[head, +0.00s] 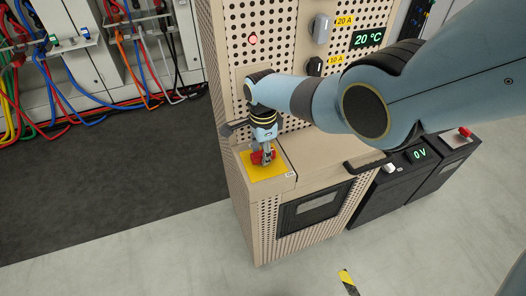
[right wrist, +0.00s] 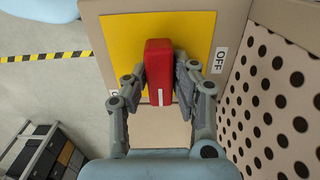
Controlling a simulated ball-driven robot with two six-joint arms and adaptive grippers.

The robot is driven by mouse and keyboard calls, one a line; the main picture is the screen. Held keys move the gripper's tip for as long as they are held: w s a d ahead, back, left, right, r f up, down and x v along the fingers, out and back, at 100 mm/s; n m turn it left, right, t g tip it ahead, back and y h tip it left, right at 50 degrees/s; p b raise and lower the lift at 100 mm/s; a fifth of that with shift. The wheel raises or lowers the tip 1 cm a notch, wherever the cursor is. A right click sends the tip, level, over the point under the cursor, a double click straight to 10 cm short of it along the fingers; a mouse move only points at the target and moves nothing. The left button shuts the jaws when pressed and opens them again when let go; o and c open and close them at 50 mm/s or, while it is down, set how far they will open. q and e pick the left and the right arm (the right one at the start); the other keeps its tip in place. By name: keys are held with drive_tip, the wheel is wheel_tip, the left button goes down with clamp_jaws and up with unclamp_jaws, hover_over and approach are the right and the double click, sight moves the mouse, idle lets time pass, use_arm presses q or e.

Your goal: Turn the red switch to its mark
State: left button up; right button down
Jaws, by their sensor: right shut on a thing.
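The red switch (right wrist: 158,62) is a block-shaped handle with a white line on its near end, standing on a yellow plate (right wrist: 115,35). In the right wrist view its long side runs up and down the picture. An OFF label (right wrist: 220,60) lies right of the plate; another label at the left is mostly hidden by a finger. In the head view the switch (head: 257,158) sits on the cabinet's low ledge. My right gripper (head: 264,156) comes from above, its fingers shut on both sides of the switch. My left gripper is out of view.
A perforated beige panel (head: 282,50) rises behind the ledge, with 20 A and 10 A knobs and a 20 °C display (head: 368,38). A dark unit with a 0 V display (head: 419,154) stands right. Coloured cables (head: 75,95) hang at the left. Open floor lies in front.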

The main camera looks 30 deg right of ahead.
idle(0.3)
drive_tip(key=c, duration=1.1)
unclamp_jaws()
drive_tip(key=shift+r, duration=0.15)
wheel_tip(320, 180, up, 12)
drive_tip(key=shift+f, duration=0.15)
